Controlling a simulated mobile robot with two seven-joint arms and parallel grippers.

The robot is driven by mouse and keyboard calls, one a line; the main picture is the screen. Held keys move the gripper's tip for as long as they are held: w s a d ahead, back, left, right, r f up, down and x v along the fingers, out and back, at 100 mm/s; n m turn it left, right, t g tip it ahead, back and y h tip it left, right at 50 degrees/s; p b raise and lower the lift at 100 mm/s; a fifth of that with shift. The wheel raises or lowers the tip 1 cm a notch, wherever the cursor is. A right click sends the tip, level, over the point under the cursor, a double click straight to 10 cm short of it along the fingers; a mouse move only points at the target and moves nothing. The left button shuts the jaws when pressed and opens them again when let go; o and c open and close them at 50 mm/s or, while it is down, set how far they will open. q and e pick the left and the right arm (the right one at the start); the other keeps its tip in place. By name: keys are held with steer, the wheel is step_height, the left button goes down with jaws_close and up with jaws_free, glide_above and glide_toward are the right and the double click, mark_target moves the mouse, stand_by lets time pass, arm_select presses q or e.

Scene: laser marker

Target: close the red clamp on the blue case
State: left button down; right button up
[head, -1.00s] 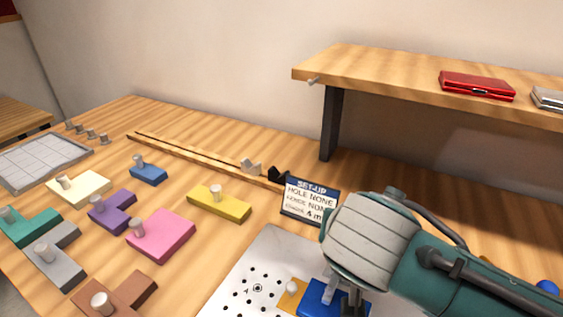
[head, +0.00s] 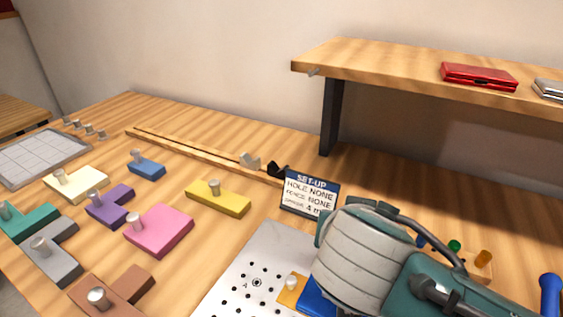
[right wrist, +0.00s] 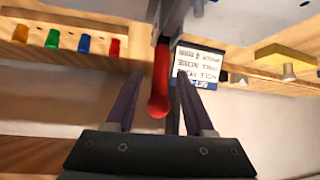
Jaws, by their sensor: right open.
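The blue case (head: 314,303) lies on the perforated metal plate (head: 254,270) at the bottom of the head view, mostly hidden behind my right arm. In the right wrist view the red clamp handle (right wrist: 160,85) hangs from a grey metal clamp body (right wrist: 172,22). My right gripper (right wrist: 160,74) is open, with one finger on each side of the red handle; I see gaps on both sides and cannot tell the depth. In the head view its fingers are hidden by my arm. My left gripper is not in view.
A set-up card (head: 310,193) stands behind the plate. An orange piece with a knob (head: 291,284) sits beside the case. Coloured pegs (head: 454,246) stand right of my arm. A raised shelf (head: 400,68) holds a red case (head: 478,75). Knobbed blocks (head: 158,230) lie at left.

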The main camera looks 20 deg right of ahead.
steer(key=p+v, duration=0.1)
steer(key=v, duration=0.9)
steer(key=s+r+n+g+y+p, duration=0.2)
steer(key=s+n+g+y+p, duration=0.3)
steer(key=s+n, duration=0.7)
step_height(320, 180, up, 37)
steer(key=s+m+y+p, duration=0.1)
steer(key=m+p, duration=0.1)
steer(key=p, duration=3.3)
steer(key=shift+s+d+r+t, duration=0.2)
steer(key=shift+s+d+t, duration=0.05)
steer(key=shift+t, duration=0.15)
